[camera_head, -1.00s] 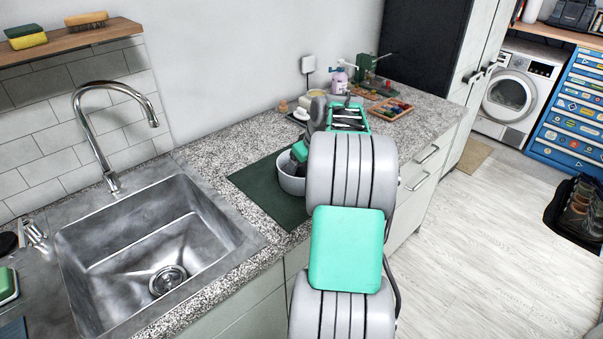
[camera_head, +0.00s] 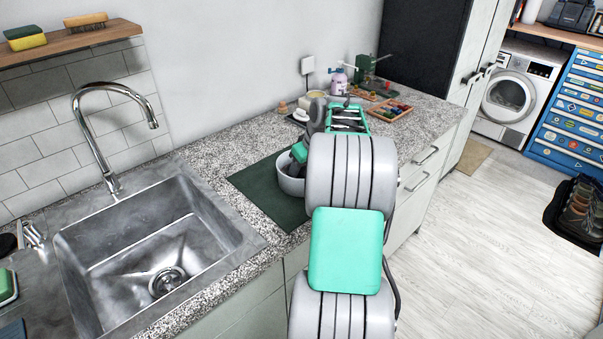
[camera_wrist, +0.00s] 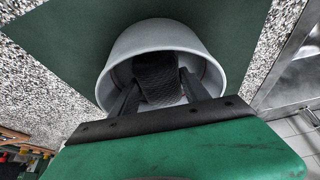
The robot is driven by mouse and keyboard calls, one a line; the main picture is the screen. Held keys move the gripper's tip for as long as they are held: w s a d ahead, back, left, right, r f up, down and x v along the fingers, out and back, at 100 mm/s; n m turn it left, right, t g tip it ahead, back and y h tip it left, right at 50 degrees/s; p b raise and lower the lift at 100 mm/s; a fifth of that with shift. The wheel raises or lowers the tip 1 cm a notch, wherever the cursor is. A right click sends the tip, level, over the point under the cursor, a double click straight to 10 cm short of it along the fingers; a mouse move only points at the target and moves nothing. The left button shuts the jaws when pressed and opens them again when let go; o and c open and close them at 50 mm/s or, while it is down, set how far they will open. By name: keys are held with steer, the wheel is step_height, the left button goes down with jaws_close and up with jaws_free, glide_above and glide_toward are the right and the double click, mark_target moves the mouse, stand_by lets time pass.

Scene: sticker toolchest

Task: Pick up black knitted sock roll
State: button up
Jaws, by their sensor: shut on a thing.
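The black knitted sock roll (camera_wrist: 156,72) shows in the wrist view inside a light grey bowl (camera_wrist: 122,49), between the two fingers of my gripper (camera_wrist: 158,88). My gripper is shut on it, with a finger on either side. In the head view the bowl (camera_head: 290,185) stands on a dark green mat. My arm hides part of the bowl and the sock roll there.
The green mat (camera_head: 262,193) lies on a speckled counter, right of a steel sink (camera_head: 120,262) with a tall faucet (camera_head: 88,120).

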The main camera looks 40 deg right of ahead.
step_height(320, 180, up, 12)
steer(key=p, duration=0.3)
steer(key=shift+r, duration=0.15)
